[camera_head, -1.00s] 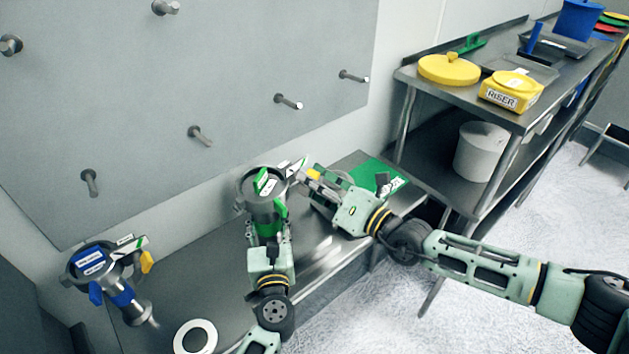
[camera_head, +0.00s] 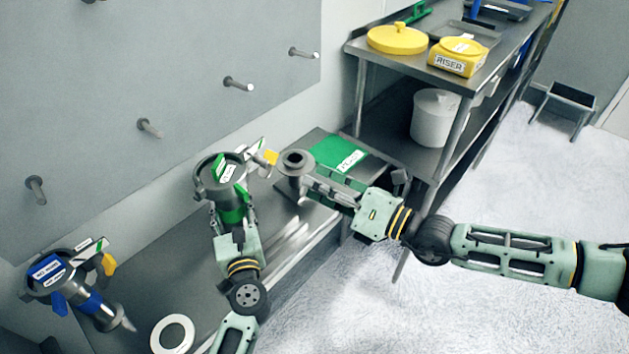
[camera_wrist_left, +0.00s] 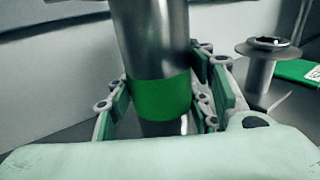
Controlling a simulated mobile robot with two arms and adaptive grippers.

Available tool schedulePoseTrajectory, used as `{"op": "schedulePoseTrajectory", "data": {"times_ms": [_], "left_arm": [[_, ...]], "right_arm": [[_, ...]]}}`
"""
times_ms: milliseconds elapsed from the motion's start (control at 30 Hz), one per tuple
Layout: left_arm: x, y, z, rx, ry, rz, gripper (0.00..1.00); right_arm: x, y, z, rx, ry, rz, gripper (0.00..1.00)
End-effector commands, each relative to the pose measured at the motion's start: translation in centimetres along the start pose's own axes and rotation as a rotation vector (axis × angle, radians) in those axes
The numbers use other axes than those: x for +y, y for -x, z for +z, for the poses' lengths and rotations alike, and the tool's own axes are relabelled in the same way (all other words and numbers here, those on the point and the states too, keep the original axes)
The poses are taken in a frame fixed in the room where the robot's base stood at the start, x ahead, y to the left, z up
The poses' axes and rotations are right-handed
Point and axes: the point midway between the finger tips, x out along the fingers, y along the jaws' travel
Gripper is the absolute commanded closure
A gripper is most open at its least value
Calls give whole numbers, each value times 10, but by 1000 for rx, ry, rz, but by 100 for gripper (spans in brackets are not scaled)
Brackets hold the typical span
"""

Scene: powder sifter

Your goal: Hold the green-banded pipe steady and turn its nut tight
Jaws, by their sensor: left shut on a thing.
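The green-banded pipe (camera_head: 229,190) stands upright with a clamp round its top, which bears green and white labels. Its yellow nut (camera_head: 270,157) sticks out at the right of the clamp, by a white and green lever (camera_head: 254,148). My left gripper (camera_head: 230,213) is shut on the pipe from the front. In the left wrist view its fingers lie on both sides of the green band (camera_wrist_left: 162,98). My right gripper (camera_head: 312,186) is below and right of the nut, apart from it, beside a grey flanged piece (camera_head: 296,161). I cannot tell whether its fingers grip that piece.
A blue-banded pipe (camera_head: 85,296) with its own clamp is at the left. A white ring (camera_head: 172,334) lies on the metal bench. A green board (camera_head: 340,152) lies right of the flanged piece. A shelf table (camera_head: 362,46) with yellow parts stands behind. Wall pegs are above.

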Motion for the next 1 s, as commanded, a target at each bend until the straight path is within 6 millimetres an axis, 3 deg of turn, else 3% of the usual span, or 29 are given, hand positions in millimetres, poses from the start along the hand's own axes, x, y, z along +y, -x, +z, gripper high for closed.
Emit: {"op": "schedulePoseTrajectory", "data": {"times_ms": [167, 200, 433, 767, 1000], "left_arm": [[0, 0, 0, 1, -1, -1, 100], [0, 0, 0, 1, -1, -1, 52], [0, 0, 0, 0, 0, -1, 32], [0, 1, 0, 0, 0, -1, 31], [0, 32, -1, 4, 0, -2, 31]], "right_arm": [[0, 0, 0, 0, 0, 0, 74], [0, 0, 0, 0, 0, 0, 74], [0, 0, 0, 0, 0, 0, 74], [0, 0, 0, 0, 0, 0, 74], [0, -1, 0, 0, 0, 0, 74]]}}
